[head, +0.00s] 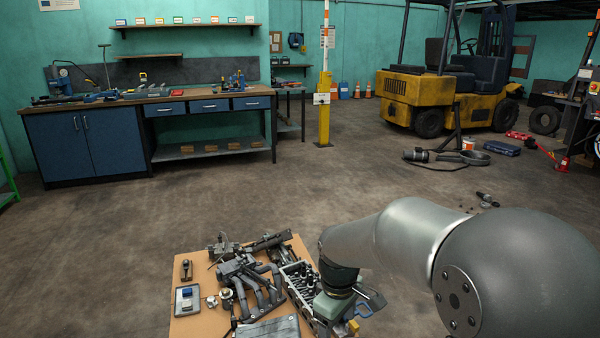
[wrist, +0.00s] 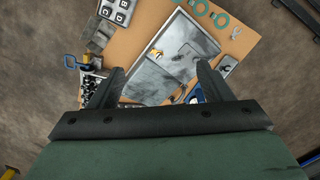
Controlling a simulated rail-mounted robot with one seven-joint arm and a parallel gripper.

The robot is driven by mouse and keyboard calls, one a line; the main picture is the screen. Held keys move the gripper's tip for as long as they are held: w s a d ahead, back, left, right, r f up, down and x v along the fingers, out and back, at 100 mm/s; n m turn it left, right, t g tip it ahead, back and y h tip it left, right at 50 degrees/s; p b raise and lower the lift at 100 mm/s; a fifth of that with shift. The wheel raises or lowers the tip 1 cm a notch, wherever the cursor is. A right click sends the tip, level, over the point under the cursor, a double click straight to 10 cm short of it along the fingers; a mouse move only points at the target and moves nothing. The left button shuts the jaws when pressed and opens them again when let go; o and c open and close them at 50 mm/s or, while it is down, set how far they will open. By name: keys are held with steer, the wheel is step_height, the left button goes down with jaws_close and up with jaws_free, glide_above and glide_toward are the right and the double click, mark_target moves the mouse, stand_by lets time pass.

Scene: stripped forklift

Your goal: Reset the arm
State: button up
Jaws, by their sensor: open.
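My gripper (wrist: 156,88) is open in the wrist view, with its two dark fingers spread apart over the cardboard-coloured board. Nothing shows between the fingers except a grey flat tray (wrist: 150,76) with small parts, lying below them. In the head view my arm reaches in from the right, and the gripper end (head: 345,303) hangs over the right side of the board (head: 190,328). Its fingertips cannot be made out clearly there.
Dark metal engine parts (head: 245,275) crowd the board, beside an engine block with round openings (head: 300,285). A blue workbench (head: 90,145) stands at the back left and a yellow forklift (head: 440,90) at the back right.

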steer(key=s+d+r+m+p, duration=0.3)
steer(key=s+r+p, duration=0.3)
steer(key=s+r, duration=0.2)
steer(key=s+d+r+m+p, duration=0.2)
steer(key=s+r+m+p, duration=0.3)
steer(key=s+r, duration=0.3)
steer(key=s+m, duration=0.1)
steer(key=s, duration=0.3)
steer(key=shift+d+r+y+p, duration=0.25)
steer(key=shift+d+y+p, duration=0.1)
steer(key=shift+d+y, duration=0.05)
